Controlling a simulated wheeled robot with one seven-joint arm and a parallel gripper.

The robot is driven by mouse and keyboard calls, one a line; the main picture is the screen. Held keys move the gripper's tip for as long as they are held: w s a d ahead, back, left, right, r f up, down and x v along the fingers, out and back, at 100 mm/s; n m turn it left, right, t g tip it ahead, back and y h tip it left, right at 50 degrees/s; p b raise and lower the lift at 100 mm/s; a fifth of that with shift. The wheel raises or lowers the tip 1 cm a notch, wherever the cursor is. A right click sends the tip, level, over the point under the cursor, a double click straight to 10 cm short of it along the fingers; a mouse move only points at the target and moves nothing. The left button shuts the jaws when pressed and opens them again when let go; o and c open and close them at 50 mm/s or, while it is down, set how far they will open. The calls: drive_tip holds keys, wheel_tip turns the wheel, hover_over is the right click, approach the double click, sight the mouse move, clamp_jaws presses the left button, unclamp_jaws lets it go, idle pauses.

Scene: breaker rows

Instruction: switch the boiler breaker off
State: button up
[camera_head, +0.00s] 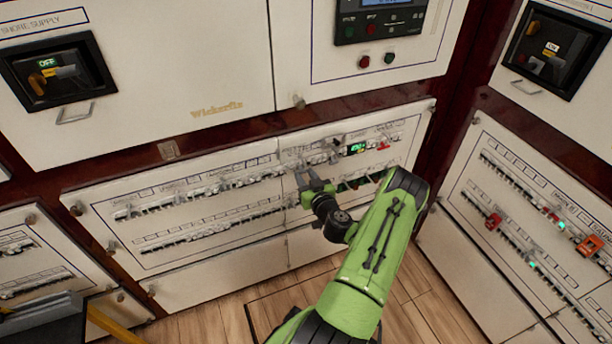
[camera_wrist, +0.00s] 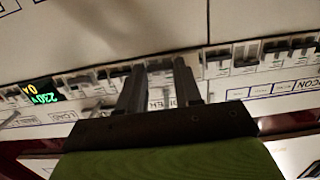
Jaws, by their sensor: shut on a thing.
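The lower middle panel (camera_head: 215,235) carries two long rows of small breakers under printed labels. My gripper (camera_head: 312,168) is at the upper row, left of a lit green display (camera_head: 357,148). In the wrist view, my gripper (camera_wrist: 158,67) has its two dark fingers either side of a small breaker (camera_wrist: 160,66) and is shut on it. The lever's position is hidden between the fingers. The label by it (camera_wrist: 162,103) is partly covered, and I cannot read whether it says boiler.
Neighbouring breakers (camera_wrist: 245,60) stand close on both sides in the same row. A red-marked breaker (camera_head: 383,145) is right of the display. A side panel (camera_head: 465,185) with more breakers stands at the right. Large switches with handles (camera_head: 60,72) are above. The wooden floor (camera_head: 205,325) shows below.

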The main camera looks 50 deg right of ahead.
drive_tip(key=shift+f+t, duration=0.25)
drive_tip(key=shift+t, duration=0.05)
drive_tip(key=o, duration=1)
drive_tip(key=shift+o, duration=0.2)
drive_tip(key=f+p+v, duration=0.1)
drive_tip(key=p+v, duration=0.3)
drive_tip(key=v, duration=1.1)
drive_tip(key=shift+s+a+r, duration=0.25)
drive_tip(key=shift+a+r, duration=0.05)
drive_tip(key=shift+r, duration=0.15)
